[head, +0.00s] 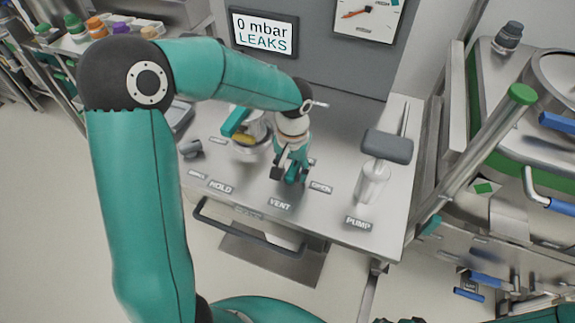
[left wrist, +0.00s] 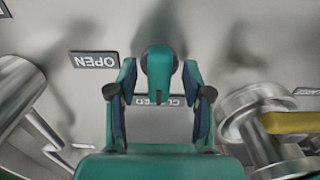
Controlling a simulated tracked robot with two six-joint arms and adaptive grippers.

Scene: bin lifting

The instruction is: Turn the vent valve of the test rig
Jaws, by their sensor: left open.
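The vent valve's teal handle (left wrist: 158,72) shows in the left wrist view, with a round hub and a tapered tail lying over the middle of the CLOSED label (left wrist: 144,99). My left gripper (left wrist: 160,88) is open, with one finger on each side of the handle; gaps show between handle and fingers. In the head view my left gripper (head: 288,174) is low over the rig's bench, behind the VENT label (head: 280,204), and largely hides the valve. The OPEN label (head: 321,187) lies to its right. My right gripper is not in view.
A pump with a grey handle (head: 387,147) stands to the right. A metal valve with a yellow part (head: 244,139) stands to the left, near the HOLD label (head: 220,187). The display (head: 264,35) reads 0 mbar LEAKS, beside a dial gauge (head: 368,18). A rail (head: 248,231) runs along the bench front.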

